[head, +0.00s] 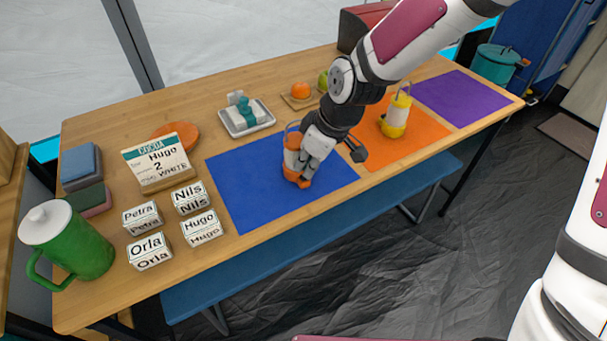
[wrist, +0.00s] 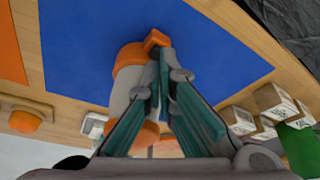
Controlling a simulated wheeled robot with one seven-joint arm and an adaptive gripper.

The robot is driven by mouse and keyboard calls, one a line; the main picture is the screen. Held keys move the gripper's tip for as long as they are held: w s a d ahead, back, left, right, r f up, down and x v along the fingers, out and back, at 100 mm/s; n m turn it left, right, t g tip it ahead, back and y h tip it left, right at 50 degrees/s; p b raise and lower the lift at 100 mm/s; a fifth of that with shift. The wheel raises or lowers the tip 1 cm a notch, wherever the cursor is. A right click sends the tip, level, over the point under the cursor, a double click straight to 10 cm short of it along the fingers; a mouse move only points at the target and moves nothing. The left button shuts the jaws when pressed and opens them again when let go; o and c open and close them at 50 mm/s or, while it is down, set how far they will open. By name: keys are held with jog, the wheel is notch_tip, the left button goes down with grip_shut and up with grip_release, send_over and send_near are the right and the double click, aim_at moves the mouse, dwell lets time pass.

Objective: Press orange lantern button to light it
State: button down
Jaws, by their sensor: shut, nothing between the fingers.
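The orange lantern (head: 290,158) stands upright on the blue mat (head: 240,185), with a pale middle and a thin handle on top. In the wrist view the lantern (wrist: 126,86) is left of my fingers, partly hidden by them. An orange knob-like part, apparently its button (wrist: 156,39), juts out just at my fingertips. My gripper (wrist: 165,58) is shut with nothing between the fingers, pointing down along the lantern's side; it also shows in the head view (head: 308,176). The tips look very close to the button; I cannot tell whether they touch. I cannot tell whether the lantern glows.
A yellow lantern (head: 396,117) stands on the orange mat (head: 425,133); a bare purple mat (head: 460,97) lies beyond. Name blocks (head: 150,250), a Hugo sign (head: 157,163) and a green pitcher (head: 75,245) are at left. A blue bench (head: 300,232) runs along the table's front.

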jog(key=shift+f+b, duration=0.65)
jog(key=shift+f, duration=0.35)
dwell(0.4)
jog(key=shift+r, duration=0.1)
notch_tip(320, 180, up, 7)
jog(key=p, duration=0.6)
dwell(0.4)
dwell(0.3)
